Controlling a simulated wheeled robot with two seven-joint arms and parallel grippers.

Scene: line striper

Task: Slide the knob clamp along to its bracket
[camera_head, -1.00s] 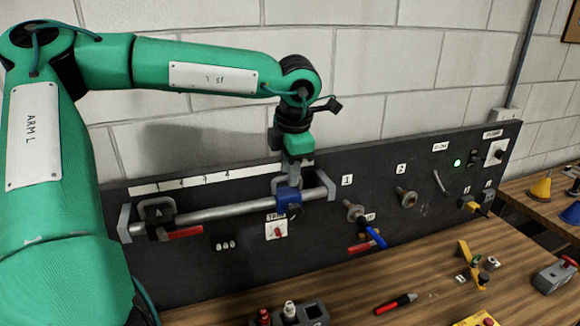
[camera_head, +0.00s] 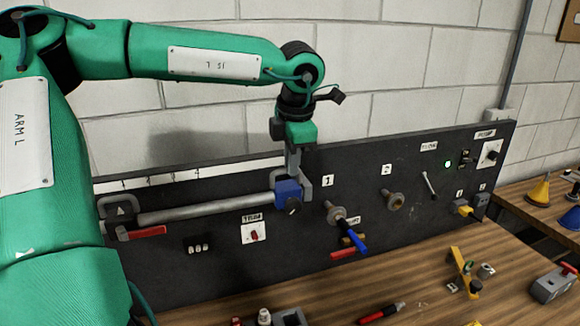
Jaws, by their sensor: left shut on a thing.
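The knob clamp (camera_head: 285,190) is a blue block with a black knob, on the right end of a grey rail (camera_head: 205,210) along the dark panel. The grey bracket (camera_head: 304,184) at that end shows just behind and right of it; whether they touch is unclear. My left gripper (camera_head: 293,176) comes down from above and is shut on the clamp; its fingertips are partly hidden. A dark clamp with a red lever (camera_head: 148,232) sits at the rail's left end, by the other bracket. My right gripper is out of view.
Right of the rail, the panel (camera_head: 285,240) carries a blue-handled valve (camera_head: 350,230), a second fitting (camera_head: 392,199) and switches. The wooden bench (camera_head: 400,275) below holds a red-and-black tool (camera_head: 381,312), a yellow piece (camera_head: 463,268) and other small items. A white block wall stands behind.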

